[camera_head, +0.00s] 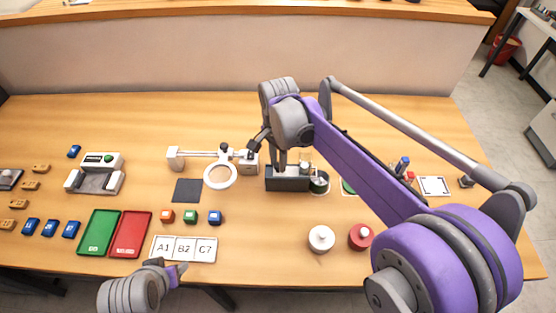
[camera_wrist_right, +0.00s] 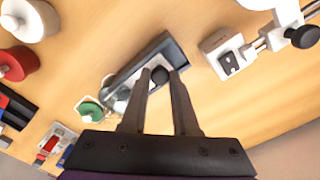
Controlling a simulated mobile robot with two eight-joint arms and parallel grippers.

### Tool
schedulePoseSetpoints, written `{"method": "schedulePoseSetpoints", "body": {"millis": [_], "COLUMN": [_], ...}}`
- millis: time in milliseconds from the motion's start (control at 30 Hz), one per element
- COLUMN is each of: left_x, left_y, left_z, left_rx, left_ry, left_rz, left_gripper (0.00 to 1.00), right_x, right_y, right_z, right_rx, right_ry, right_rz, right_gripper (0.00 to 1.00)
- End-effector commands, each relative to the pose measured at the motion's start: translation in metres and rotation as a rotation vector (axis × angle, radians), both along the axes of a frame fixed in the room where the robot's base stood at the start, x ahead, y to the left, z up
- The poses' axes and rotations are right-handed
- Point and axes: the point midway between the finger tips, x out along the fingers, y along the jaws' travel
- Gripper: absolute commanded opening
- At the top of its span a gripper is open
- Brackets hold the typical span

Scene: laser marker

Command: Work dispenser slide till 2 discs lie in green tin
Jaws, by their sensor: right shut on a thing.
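The dispenser (camera_head: 285,184) is a dark grey block with a clear upright tube (camera_head: 305,160), near the table's middle. It also shows in the right wrist view (camera_wrist_right: 172,52). My right gripper (camera_head: 281,166) is over the dispenser. In the right wrist view its fingers (camera_wrist_right: 160,76) are shut on a dark round knob (camera_wrist_right: 159,75), which looks like the slide's knob. My left gripper (camera_head: 172,272) is at the table's front edge, away from the dispenser; its finger opening is unclear.
A ring magnifier (camera_head: 220,176) on a white arm stands left of the dispenser. A white round piece (camera_head: 321,238) and a red one (camera_head: 361,236) stand in front. Coloured cubes, a label plate (camera_head: 184,249) and green and red trays (camera_head: 99,232) lie left. My right arm hides part of the right side.

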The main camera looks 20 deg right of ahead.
Motion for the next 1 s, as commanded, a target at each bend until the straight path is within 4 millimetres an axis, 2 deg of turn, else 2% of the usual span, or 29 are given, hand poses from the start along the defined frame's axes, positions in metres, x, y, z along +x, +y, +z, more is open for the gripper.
{"method": "schedulePoseSetpoints", "body": {"millis": [767, 1000], "left_x": [0.000, -0.001], "left_y": [0.000, 0.000], "left_z": [0.000, -0.002], "left_rx": [0.000, 0.000], "left_ry": [0.000, 0.001], "left_rz": [0.000, 0.000], "left_gripper": [0.59, 0.59], "right_x": [0.000, -0.006], "right_y": [0.000, -0.024], "right_z": [0.000, 0.000], "right_rx": [0.000, -0.001], "right_ry": [0.000, 0.000], "right_rz": [0.000, -0.004], "right_gripper": [0.00, 0.00]}}
